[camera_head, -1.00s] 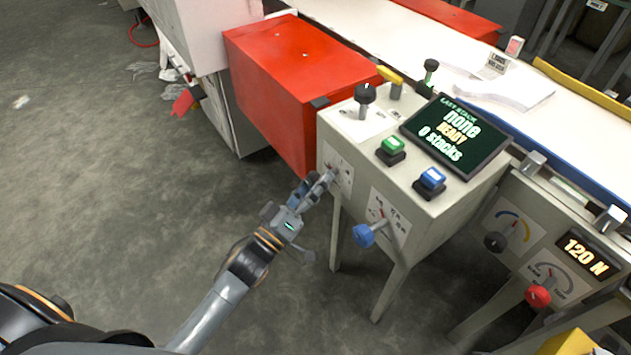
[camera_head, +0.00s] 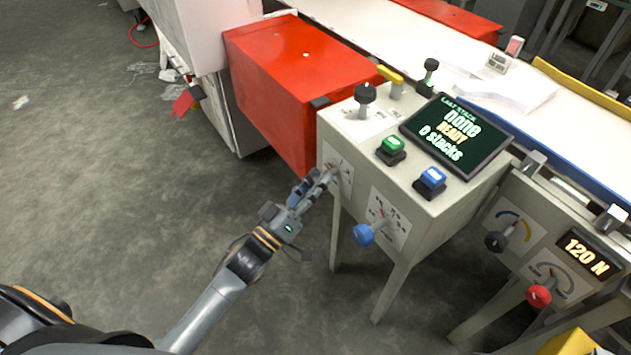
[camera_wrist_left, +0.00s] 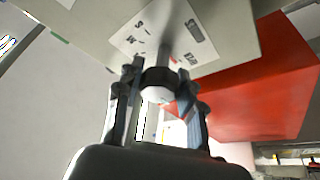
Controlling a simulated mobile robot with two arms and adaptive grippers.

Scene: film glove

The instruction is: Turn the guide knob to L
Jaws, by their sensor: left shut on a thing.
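The guide knob (camera_wrist_left: 158,84), dark with a pale end face, sticks out on a grey shaft from a white label plate (camera_wrist_left: 146,30) with letters on the control box front. In the left wrist view its dark rim sits between the two fingers of my left gripper (camera_wrist_left: 160,80), which is shut on it. In the head view my left gripper (camera_head: 322,180) reaches the left plate (camera_head: 341,168) on the box's front and covers the knob. The letters are partly hidden and blurred, so I cannot tell which one the knob points to. My right gripper is out of view.
A blue knob (camera_head: 363,235) is beside the gripper on the same box front. A red box (camera_head: 290,85) stands behind.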

